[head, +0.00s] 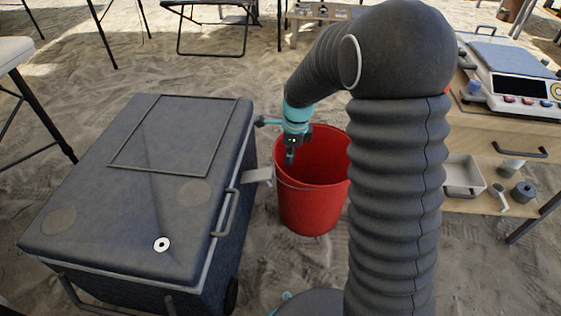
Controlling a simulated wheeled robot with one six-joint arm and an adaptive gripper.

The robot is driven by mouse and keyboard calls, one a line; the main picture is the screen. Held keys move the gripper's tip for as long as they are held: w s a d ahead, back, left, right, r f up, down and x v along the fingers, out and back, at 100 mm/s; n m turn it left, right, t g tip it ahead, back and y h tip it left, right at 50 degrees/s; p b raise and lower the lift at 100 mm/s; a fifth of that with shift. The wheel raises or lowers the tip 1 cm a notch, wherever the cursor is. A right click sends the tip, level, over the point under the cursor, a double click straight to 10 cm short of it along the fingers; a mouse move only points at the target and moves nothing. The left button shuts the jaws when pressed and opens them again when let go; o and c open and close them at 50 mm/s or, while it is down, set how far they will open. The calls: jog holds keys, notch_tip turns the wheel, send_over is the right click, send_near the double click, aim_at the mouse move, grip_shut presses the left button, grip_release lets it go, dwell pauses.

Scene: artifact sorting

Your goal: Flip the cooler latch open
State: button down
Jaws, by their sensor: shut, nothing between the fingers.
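The dark blue-grey cooler (95,215) stands on the sand at the left with its lid down. A light grey flat piece (258,175), which looks like the latch, sticks out from the cooler's right side toward the bucket. A bar handle (228,212) sits nearer on the same side. My gripper (290,158) is shut and empty. It points down beside the cooler's right side, in front of the red bucket's opening in the picture, apart from the latch piece. How the latch piece joins the cooler is hard to make out.
A red bucket (312,205) stands on the sand right of the cooler, close to the latch piece. A wooden table (490,135) with a scale (515,75) stands at the right. A white tray (462,178) sits below. Open sand lies behind the cooler.

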jog(key=d+r, duration=0.3)
jog(key=r, duration=0.2)
jog(key=shift+s+d+r+p, duration=0.2)
jog(key=shift+s+r+p, duration=0.1)
jog(key=shift+s, duration=0.1)
jog(key=s+d+r+n+t+p, duration=0.1)
jog(key=s+r+n, duration=0.5)
jog(key=s+n, duration=0.1)
jog(key=s+d+r+n+t+p, duration=0.1)
jog(key=s+d+r+n+t, duration=0.1)
jog(key=s+r+n, duration=0.4)
jog(key=s+d+r+n+t+h+p, duration=0.1)
jog(key=s+r+n, duration=0.4)
jog(key=s, duration=0.8)
jog(key=n+t+p, duration=0.1)
jog(key=n, duration=0.1)
jog(key=shift+s+d+r+n, duration=0.2)
jog(key=shift+r+n, duration=0.1)
jog(key=shift+r, duration=0.1)
